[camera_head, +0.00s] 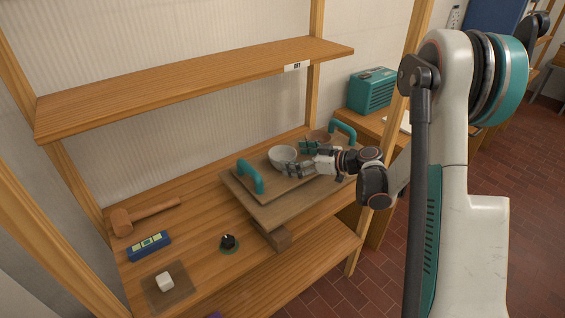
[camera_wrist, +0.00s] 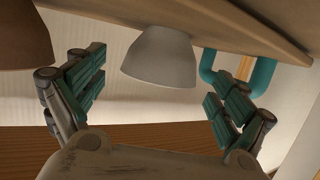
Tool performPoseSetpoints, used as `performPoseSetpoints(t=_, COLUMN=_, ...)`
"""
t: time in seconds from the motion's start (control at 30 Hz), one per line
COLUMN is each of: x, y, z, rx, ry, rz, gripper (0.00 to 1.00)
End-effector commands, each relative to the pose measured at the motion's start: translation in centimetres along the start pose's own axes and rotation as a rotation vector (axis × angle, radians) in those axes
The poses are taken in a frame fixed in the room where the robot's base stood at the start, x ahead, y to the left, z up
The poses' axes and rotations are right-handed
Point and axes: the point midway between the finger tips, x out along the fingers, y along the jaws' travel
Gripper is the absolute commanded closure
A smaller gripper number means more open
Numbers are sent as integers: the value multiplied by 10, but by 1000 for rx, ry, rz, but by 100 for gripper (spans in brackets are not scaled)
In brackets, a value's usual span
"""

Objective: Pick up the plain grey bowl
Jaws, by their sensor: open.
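The plain grey bowl (camera_head: 281,155) stands on a wooden tray (camera_head: 262,207) with teal handles, in the middle of the workbench. My gripper (camera_head: 297,158) reaches in from the right, its fingers open beside the bowl and partly covering it. In the wrist view, which looks upside down, the grey bowl (camera_wrist: 160,58) shows between the two open finger pads (camera_wrist: 155,75), with space on both sides. I cannot tell whether a finger touches it. A brown bowl (camera_head: 319,136) stands behind my gripper and shows beyond the left finger in the wrist view (camera_wrist: 22,38).
Teal handles rise at the tray's left end (camera_head: 250,176) and far right end (camera_head: 343,130). A wooden shelf (camera_head: 190,85) hangs above the bench.

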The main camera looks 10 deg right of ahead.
Motion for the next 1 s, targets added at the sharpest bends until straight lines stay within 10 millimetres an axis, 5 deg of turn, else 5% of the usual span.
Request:
performPoseSetpoints(t=0.3, x=43, y=-2, z=0, rx=-1, ry=-1, rz=-2, gripper=7)
performPoseSetpoints(t=0.57, x=47, y=-1, z=-2, rx=0, ry=0, rz=1, gripper=7)
performPoseSetpoints(t=0.8, x=47, y=-1, z=-2, rx=0, ry=0, rz=0, gripper=55)
performPoseSetpoints(t=1.0, x=47, y=-1, z=-2, rx=0, ry=0, rz=0, gripper=55)
